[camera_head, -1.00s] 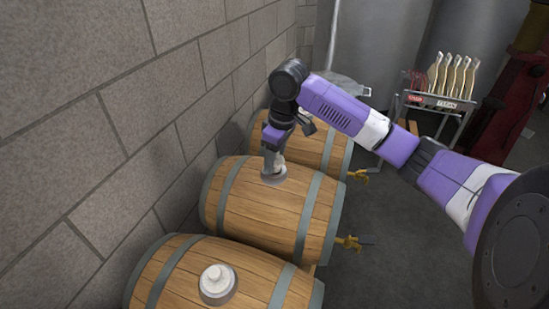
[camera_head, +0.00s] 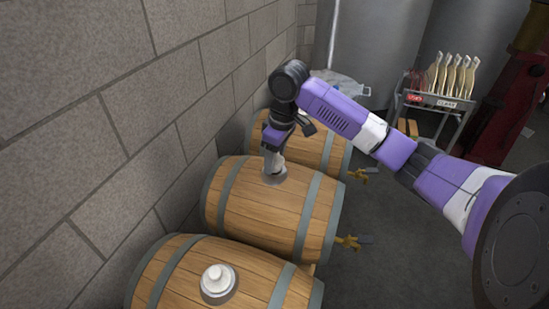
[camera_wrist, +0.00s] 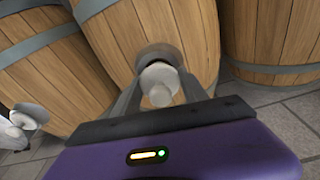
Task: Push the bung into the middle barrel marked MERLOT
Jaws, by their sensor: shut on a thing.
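The middle barrel (camera_head: 263,207) lies on its side between two others, with a round grey bung-hole plate on top; it also shows in the wrist view (camera_wrist: 120,30). I cannot read a MERLOT mark on it. My gripper (camera_head: 273,170) points down at that plate from above. In the wrist view my gripper (camera_wrist: 158,88) is shut on the pale bung (camera_wrist: 160,83), which sits between the fingers in line with the plate (camera_wrist: 158,55). How deep the bung sits in the hole is hidden.
The near barrel (camera_head: 180,270) has a white bung (camera_head: 217,280) in its top. The far barrel (camera_head: 298,143) stands behind. A block wall (camera_head: 90,120) runs close along the left. Brass taps (camera_head: 348,241) stick out on the right. A cart (camera_head: 440,102) with pale paddles stands at the back right.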

